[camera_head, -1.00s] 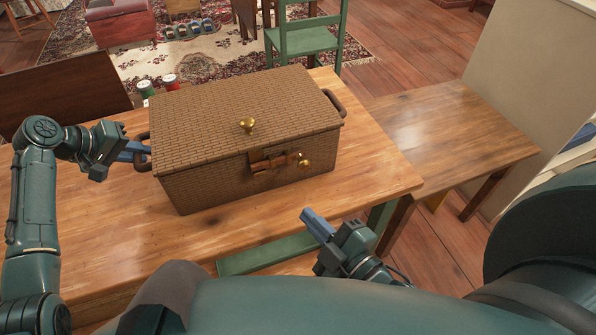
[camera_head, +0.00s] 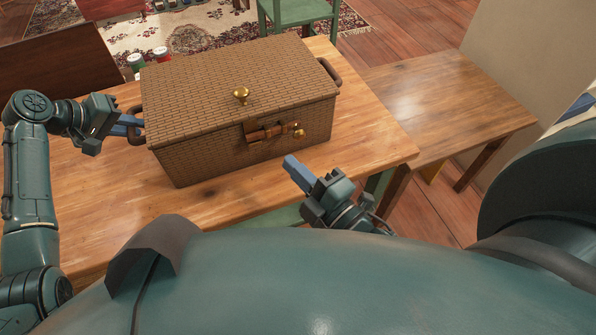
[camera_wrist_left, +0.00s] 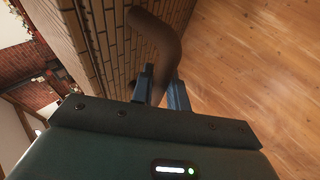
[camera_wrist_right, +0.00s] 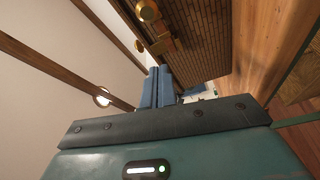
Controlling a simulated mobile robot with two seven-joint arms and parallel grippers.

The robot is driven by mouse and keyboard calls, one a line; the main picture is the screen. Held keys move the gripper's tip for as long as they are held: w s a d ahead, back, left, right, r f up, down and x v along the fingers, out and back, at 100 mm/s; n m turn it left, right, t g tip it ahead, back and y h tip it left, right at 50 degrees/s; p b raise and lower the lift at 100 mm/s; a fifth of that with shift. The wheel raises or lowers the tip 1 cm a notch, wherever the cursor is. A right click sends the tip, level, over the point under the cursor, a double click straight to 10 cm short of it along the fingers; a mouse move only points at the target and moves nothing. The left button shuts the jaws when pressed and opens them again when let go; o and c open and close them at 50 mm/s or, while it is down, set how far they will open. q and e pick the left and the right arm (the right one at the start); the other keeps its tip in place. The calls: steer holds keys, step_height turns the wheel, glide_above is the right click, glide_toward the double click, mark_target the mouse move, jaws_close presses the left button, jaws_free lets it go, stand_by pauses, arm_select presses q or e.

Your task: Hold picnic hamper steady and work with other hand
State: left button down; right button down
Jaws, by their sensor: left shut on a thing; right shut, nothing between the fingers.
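The picnic hamper (camera_head: 215,100) is a brown woven box with its lid closed, on the wooden table. A brass knob (camera_head: 241,95) stands on the lid. A strap latch (camera_head: 268,132) with a brass knob (camera_head: 298,134) is on its front. My left gripper (camera_head: 132,126) is shut on the dark handle at the hamper's left end; the handle (camera_wrist_left: 157,45) shows between the fingers in the left wrist view. My right gripper (camera_head: 294,170) is shut and empty, in front of the hamper and below the latch. In the right wrist view, its fingers (camera_wrist_right: 158,84) are together, apart from the hamper.
The table (camera_head: 380,142) is bare right of the hamper. A lower wooden table (camera_head: 450,95) adjoins on the right. A green chair (camera_head: 298,14) stands behind. Small cans (camera_head: 137,63) show behind the hamper's far left corner.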

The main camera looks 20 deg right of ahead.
mark_target(306, 135)
steer(key=w+d, duration=0.2)
steer(key=w, duration=0.3)
steer(key=shift+w+f, duration=0.25)
steer(key=shift+w, duration=0.1)
steer(key=d, duration=0.3)
steer(key=shift+d+f, duration=0.1)
steer(key=shift+d, duration=0.25)
arm_select(q)
steer(key=shift+a, duration=0.1)
arm_select(e)
steer(key=shift+d, duration=0.45)
